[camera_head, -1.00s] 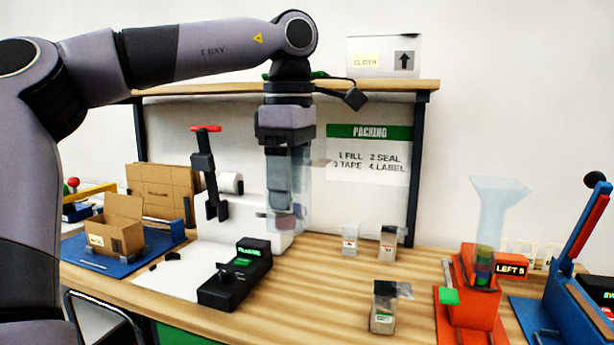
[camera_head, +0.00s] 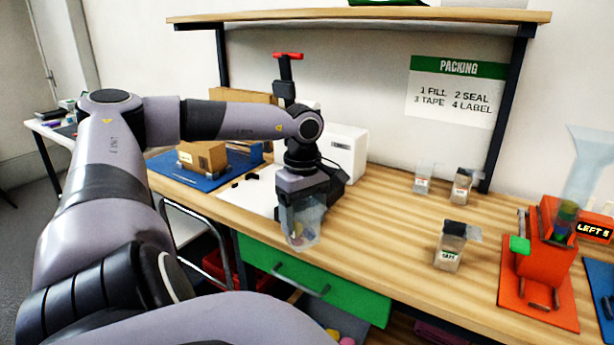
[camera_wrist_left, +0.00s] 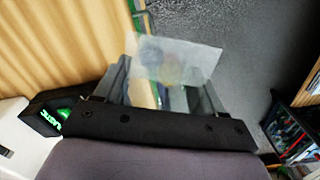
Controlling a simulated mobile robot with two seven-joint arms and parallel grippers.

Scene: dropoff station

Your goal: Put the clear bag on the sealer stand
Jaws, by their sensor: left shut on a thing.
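The clear bag (camera_head: 301,230) hangs from my left gripper (camera_head: 302,200), with a few coloured pieces low inside it. My left gripper is shut on the bag, in front of the table's front edge and above the green drawer. The wrist view shows the see-through bag (camera_wrist_left: 178,62) between the fingers (camera_wrist_left: 165,90), over the floor beside the table edge. At the right edge of the head view, a blue base (camera_head: 600,285) is cut off; I cannot tell from this alone that it is the sealer stand. My right gripper is not in view.
An orange filling station (camera_head: 540,255) with a clear funnel stands at the table's right. Several small clear bags, one (camera_head: 450,250) nearest, stand mid-table. A green drawer front (camera_head: 310,280) is below the edge. A shelf (camera_head: 370,15) spans the back. Bare wood lies between my gripper and the bags.

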